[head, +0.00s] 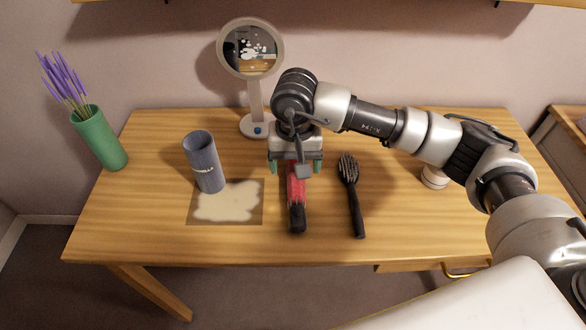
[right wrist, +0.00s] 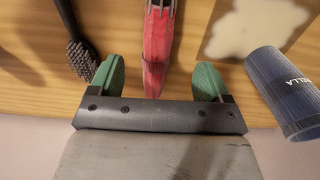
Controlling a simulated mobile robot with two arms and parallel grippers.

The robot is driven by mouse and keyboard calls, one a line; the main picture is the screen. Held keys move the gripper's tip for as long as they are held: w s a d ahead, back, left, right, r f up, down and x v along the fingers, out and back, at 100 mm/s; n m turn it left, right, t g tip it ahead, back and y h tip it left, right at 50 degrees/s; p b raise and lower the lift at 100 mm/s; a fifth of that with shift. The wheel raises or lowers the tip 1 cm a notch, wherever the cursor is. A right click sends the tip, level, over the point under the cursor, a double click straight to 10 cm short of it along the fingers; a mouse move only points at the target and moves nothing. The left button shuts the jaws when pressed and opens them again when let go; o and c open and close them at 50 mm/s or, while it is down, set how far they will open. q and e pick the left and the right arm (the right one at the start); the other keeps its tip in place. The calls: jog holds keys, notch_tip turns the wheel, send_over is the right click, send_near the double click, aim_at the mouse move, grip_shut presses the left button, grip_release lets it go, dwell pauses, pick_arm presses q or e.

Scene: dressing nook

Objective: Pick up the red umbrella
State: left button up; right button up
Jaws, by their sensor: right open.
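The red umbrella (head: 296,190) lies folded on the wooden table, its dark handle (head: 297,218) towards the front edge. My right gripper (head: 296,168) is above the umbrella's far end, open, with one green finger on each side of it. In the right wrist view the umbrella (right wrist: 158,45) runs between the spread fingers of the gripper (right wrist: 158,80), with a gap on both sides. The gripper and wrist hide the umbrella's far end in the head view. My left gripper is not in view.
A black hairbrush (head: 352,190) lies close right of the umbrella. A grey-blue cylindrical holder (head: 205,165) stands left, beside a mat with a cream patch (head: 228,203). A round mirror (head: 255,105) stands behind. A green vase (head: 98,140) is far left. The table's front strip is clear.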

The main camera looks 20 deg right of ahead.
aim_at(297, 188)
jog(key=f, duration=0.3)
jog(key=shift+s, duration=0.25)
jog(key=shift+f, duration=0.3)
jog(key=f, duration=0.1)
jog(key=f+p, duration=0.1)
jog(key=f, duration=0.1)
jog(key=shift+s+f, duration=0.3)
jog(key=shift+s, duration=0.05)
jog(key=shift+f, duration=0.6)
jog(key=c, duration=0.6)
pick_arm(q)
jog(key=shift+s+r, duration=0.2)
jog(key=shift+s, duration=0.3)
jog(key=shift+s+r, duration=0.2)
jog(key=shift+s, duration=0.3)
pick_arm(e)
jog(key=shift+w+r, duration=0.1)
jog(key=c, duration=0.5)
